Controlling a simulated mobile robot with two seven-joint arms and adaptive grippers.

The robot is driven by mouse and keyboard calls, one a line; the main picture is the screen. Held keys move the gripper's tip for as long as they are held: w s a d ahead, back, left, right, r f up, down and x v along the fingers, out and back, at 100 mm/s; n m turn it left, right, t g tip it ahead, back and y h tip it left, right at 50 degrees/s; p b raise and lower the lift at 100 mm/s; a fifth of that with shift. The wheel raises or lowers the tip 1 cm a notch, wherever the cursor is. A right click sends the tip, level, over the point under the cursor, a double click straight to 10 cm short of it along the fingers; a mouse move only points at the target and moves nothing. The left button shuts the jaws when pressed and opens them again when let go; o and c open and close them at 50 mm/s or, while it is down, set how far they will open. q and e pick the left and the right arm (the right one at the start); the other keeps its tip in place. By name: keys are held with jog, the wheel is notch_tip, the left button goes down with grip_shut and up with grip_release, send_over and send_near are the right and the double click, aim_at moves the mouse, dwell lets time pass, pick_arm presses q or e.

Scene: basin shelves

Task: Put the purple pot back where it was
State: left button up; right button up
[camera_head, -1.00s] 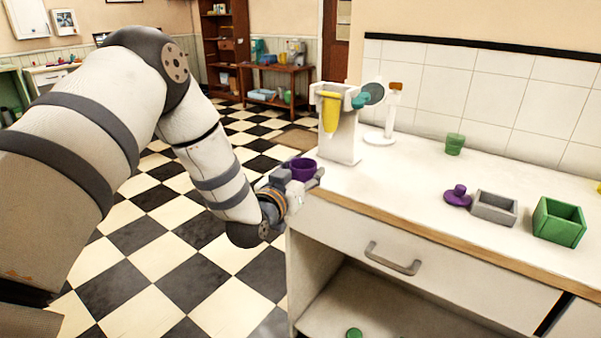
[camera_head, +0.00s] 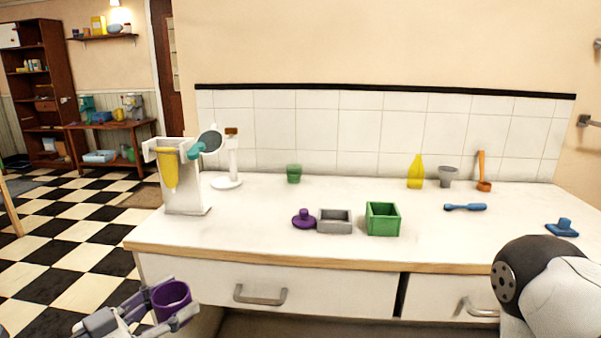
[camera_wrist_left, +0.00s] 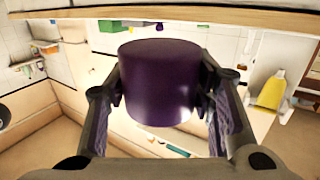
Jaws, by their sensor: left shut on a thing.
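The purple pot (camera_head: 172,300) is a short round cup with an open top, at the lower left of the head view. My left gripper (camera_head: 165,312) is shut on the purple pot and holds it in front of the counter's left end, below the top edge. The pot also fills the middle of the left wrist view (camera_wrist_left: 158,85), between the two fingers. A purple lid-like piece with a knob (camera_head: 303,219) lies on the counter beside a grey box. My right gripper is out of view; only part of my right arm shows at the lower right.
The white counter (camera_head: 260,235) carries a grey box (camera_head: 335,230), a green box (camera_head: 383,232), a green cup (camera_head: 294,174), a yellow bottle (camera_head: 415,172), a grey cup (camera_head: 448,177) and a white stand (camera_head: 185,195).

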aim_at(170, 283)
pick_arm(q)
jog(key=s+d+m+g+h, duration=0.3)
jog(key=s+d+g+h, duration=0.1)
jog(key=s, duration=0.5)
jog(key=shift+m, duration=0.3)
jog(key=w+a+n+t+y, duration=0.1)
jog(key=w+a+t+y, duration=0.1)
jog(key=w, duration=0.2)
jog(key=w+a+n+t+y, duration=0.1)
jog(key=w+a+n+y, duration=0.1)
jog(key=w, duration=0.2)
jog(key=w+a+n+t+y, duration=0.2)
jog(key=w, duration=0.2)
jog(key=shift+w+r+t, duration=0.3)
jog(key=shift+w+r, duration=0.05)
jog(key=shift+r, duration=0.05)
jog(key=w+a+r+n+t+y, duration=0.1)
jog(key=w+a+r+n+y, duration=0.2)
jog(key=w+a+n+y, duration=0.3)
jog(key=w+a+y, duration=0.2)
jog(key=y, duration=0.2)
jog(key=shift+w+n+t, duration=0.25)
jog(key=shift+n+t, duration=0.15)
jog(key=shift+r, duration=0.2)
